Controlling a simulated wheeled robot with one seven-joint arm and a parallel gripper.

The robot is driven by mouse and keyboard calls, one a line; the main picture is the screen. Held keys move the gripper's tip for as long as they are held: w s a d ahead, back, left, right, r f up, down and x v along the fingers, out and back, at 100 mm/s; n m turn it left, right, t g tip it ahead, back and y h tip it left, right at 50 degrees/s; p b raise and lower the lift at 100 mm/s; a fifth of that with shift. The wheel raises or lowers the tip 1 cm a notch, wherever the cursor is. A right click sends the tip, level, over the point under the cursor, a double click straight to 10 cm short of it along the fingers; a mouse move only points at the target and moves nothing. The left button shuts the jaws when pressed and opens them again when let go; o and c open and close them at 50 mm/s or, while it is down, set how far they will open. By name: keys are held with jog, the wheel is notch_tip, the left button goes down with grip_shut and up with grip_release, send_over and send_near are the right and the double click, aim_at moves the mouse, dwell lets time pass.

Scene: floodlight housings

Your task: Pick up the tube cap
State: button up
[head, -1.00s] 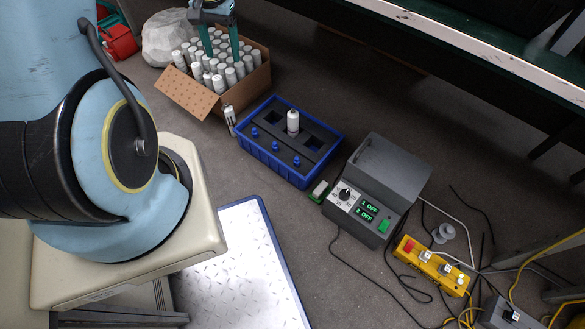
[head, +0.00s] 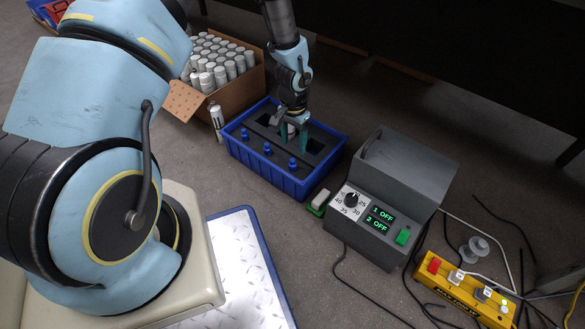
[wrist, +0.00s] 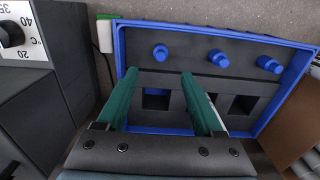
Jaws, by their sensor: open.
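Three small blue caps stand in a row on the dark insert of the blue crate (head: 273,178): left (head: 245,134), middle (head: 267,149) and right (head: 292,163). The wrist view shows them beyond my fingertips, left (wrist: 160,52), middle (wrist: 218,58) and right (wrist: 268,64). I cannot tell which is the tube cap. My gripper (head: 294,145) has its green fingers apart and pointing down over the crate, close to a white tube (head: 291,130). In the wrist view a pale sliver of it shows beside the right finger; most is hidden. No cap is between the fingers (wrist: 158,74).
A cardboard box (head: 235,91) packed with white tubes stands behind left. One tube (head: 217,117) stands on the floor beside the crate. A grey control unit (head: 392,195), a small green-and-white item (head: 319,201), cables and a yellow switch box (head: 462,293) lie to the right.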

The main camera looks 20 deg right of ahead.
aim_at(292, 159)
jog(key=f+b, duration=0.1)
jog(key=f, duration=0.2)
jog(key=f+b, duration=0.2)
jog(key=f, duration=0.1)
jog(key=f+b, duration=0.1)
jog(key=f, duration=0.1)
jog(key=shift+a+f, duration=0.25)
jog(key=shift+f, duration=0.15)
jog(key=shift+r, duration=0.1)
grip_shut()
